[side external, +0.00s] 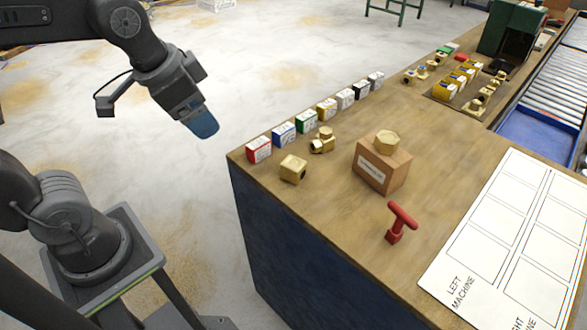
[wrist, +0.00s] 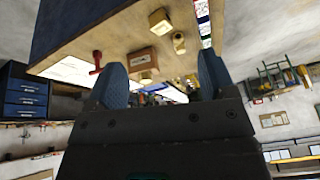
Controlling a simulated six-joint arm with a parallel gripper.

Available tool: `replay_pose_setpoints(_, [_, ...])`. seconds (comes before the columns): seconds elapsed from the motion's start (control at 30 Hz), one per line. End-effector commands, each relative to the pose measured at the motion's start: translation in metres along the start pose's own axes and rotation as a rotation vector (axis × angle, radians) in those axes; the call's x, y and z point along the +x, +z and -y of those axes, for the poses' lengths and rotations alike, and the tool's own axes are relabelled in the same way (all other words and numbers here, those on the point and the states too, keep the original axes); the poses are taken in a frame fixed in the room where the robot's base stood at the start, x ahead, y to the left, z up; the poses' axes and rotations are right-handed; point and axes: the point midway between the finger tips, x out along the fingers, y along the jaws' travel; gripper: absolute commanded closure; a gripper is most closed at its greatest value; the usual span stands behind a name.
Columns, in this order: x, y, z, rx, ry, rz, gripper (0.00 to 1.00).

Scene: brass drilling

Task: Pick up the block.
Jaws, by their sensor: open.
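A brass block (side external: 293,168) sits on the wooden bench top (side external: 330,215) near its left corner. It also shows at the top of the wrist view (wrist: 159,21). My gripper (side external: 203,124) has blue fingers and is in the air left of the bench, above floor level and apart from the block. In the wrist view the two blue fingers (wrist: 162,76) stand wide apart with nothing held between them. Nothing hides the block in the side view.
A brass fitting (side external: 323,141) stands beside the block. A row of small coloured boxes (side external: 306,121) lines the bench edge. A cardboard box (side external: 382,169) with a brass hex piece on top and a red T-handle (side external: 400,222) stand to the right. A white marked sheet (side external: 470,262) lies further right.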

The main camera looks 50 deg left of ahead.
Motion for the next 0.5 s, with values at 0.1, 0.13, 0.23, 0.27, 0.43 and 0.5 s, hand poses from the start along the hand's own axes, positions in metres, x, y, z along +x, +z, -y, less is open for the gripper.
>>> replay_pose_setpoints(0.1, [0.017, -0.035, 0.003, 0.214, 0.036, 0.082, 0.23])
replay_pose_setpoints(0.13, [0.022, -0.043, 0.003, 0.270, 0.046, 0.099, 0.23])
replay_pose_setpoints(0.23, [0.043, -0.070, 0.004, 0.453, 0.087, 0.154, 0.23])
replay_pose_setpoints(0.27, [0.051, -0.077, 0.003, 0.509, 0.101, 0.170, 0.23])
replay_pose_setpoints(0.43, [0.097, -0.112, 0.000, 0.801, 0.191, 0.245, 0.23])
replay_pose_setpoints(0.5, [0.115, -0.122, -0.002, 0.898, 0.226, 0.266, 0.23])
